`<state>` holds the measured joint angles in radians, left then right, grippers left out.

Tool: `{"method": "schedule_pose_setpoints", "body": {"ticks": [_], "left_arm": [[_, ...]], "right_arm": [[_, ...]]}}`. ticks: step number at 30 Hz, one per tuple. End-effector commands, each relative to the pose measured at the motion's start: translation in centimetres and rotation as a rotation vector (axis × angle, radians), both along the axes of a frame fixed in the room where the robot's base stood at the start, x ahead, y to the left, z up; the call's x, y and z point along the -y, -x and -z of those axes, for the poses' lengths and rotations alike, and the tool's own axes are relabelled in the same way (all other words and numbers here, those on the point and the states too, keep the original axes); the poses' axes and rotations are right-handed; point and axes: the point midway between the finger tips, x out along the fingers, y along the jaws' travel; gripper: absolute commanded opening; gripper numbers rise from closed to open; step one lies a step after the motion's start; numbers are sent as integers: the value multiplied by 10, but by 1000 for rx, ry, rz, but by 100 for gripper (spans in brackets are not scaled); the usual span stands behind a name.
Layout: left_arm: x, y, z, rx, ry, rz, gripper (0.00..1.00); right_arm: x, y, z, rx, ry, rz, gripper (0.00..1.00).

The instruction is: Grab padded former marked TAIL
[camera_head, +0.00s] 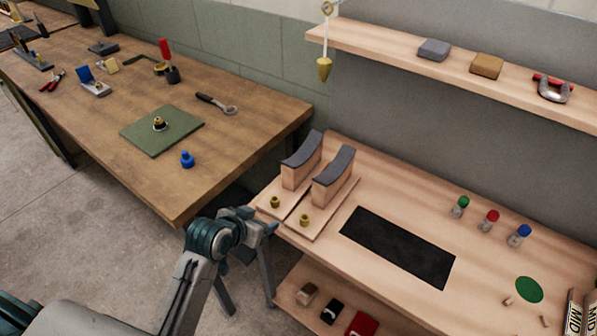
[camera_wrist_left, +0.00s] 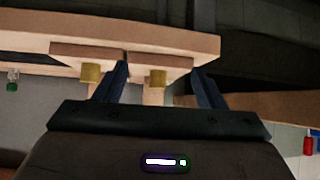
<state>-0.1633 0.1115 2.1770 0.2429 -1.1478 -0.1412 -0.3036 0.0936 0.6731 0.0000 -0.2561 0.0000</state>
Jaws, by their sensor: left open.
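Two padded formers, a left one (camera_head: 301,162) and a right one (camera_head: 331,178), stand upright side by side on the light wooden bench. Each has a pale wooden body and a dark curved pad on top. I cannot read a TAIL mark on either. A brass knob stands on the board in front of each, the left knob (camera_head: 275,202) and the right knob (camera_head: 304,220). My left gripper (camera_head: 268,227) is open and empty at the bench's front left edge, apart from the formers. In the left wrist view, two brass knobs (camera_wrist_left: 91,73) show near its spread fingers (camera_wrist_left: 160,74).
A black mat (camera_head: 398,247) lies right of the formers. Several small capped bottles (camera_head: 489,221) stand behind it. A lower shelf (camera_head: 290,292) holds small blocks. A darker workbench (camera_head: 190,195) with tools stands to the left, with a gap between.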

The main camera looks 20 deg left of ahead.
Motion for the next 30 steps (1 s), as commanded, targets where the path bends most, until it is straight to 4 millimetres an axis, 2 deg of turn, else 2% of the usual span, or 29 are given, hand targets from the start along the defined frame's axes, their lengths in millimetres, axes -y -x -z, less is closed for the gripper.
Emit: {"method": "schedule_pose_setpoints", "body": {"ticks": [9,13,16,24,30], "left_arm": [[13,-65,-70,221,54,52,64],[16,-82,-92,286,71,66,64],[19,-93,-95,301,76,70,64],[30,-128,-79,300,76,70,64],[34,-140,-73,298,75,69,64]], "right_arm": [[-18,4,1,-5,-20,6,36],[-20,6,2,-8,-22,7,36],[-18,7,0,-10,-21,7,36],[-11,9,-5,-10,-12,4,36],[-6,9,-9,-8,-7,3,36]]}}
